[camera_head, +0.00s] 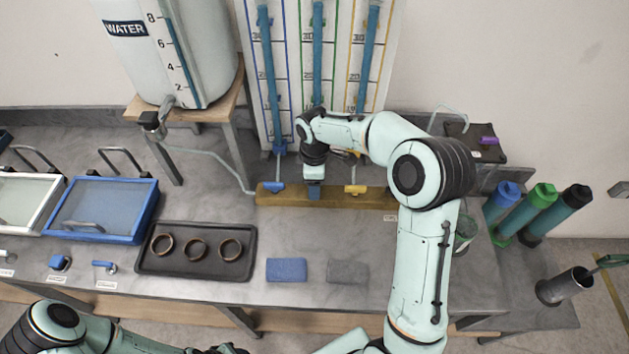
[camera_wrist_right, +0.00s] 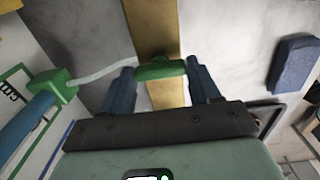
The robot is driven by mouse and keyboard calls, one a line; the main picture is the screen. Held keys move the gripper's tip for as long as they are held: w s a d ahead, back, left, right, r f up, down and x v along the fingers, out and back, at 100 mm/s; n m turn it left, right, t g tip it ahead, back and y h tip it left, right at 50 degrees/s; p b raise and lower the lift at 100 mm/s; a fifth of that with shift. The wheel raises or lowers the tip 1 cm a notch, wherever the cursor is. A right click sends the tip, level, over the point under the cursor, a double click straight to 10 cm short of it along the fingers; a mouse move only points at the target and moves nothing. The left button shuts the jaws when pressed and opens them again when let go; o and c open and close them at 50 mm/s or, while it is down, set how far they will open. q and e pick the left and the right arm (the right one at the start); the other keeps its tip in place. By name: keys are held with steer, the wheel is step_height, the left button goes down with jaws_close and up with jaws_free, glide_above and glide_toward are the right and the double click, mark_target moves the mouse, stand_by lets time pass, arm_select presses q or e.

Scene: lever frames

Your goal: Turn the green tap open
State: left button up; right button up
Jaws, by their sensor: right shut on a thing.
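The green tap (camera_wrist_right: 160,70) shows in the right wrist view, its bar handle lying across the wooden beam (camera_wrist_right: 168,93) between my fingertips. My right gripper (camera_wrist_right: 158,66) is shut on this handle, with one blue-grey finger at each end. In the head view my right gripper (camera_head: 314,189) reaches down at the middle of the beam and hides the green tap. The blue tap (camera_head: 274,187) is to its left and the yellow tap (camera_head: 355,188) to its right. My left arm shows at the lower left; its gripper is out of the frame.
Three tubes on a scale board (camera_head: 293,70) stand behind the beam. A white water tank (camera_head: 205,45) is at the back left. A black tray (camera_head: 180,264) with three rings, a blue sponge (camera_head: 286,270) and a grey one (camera_head: 347,272) lie in front.

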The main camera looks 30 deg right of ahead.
steer(key=o, duration=1.1)
steer(key=shift+c, duration=0.2)
step_height(320, 180, up, 14)
steer(key=shift+f+p, duration=0.25)
steer(key=shift+p, duration=0.1)
steer(key=shift+s+f, duration=0.1)
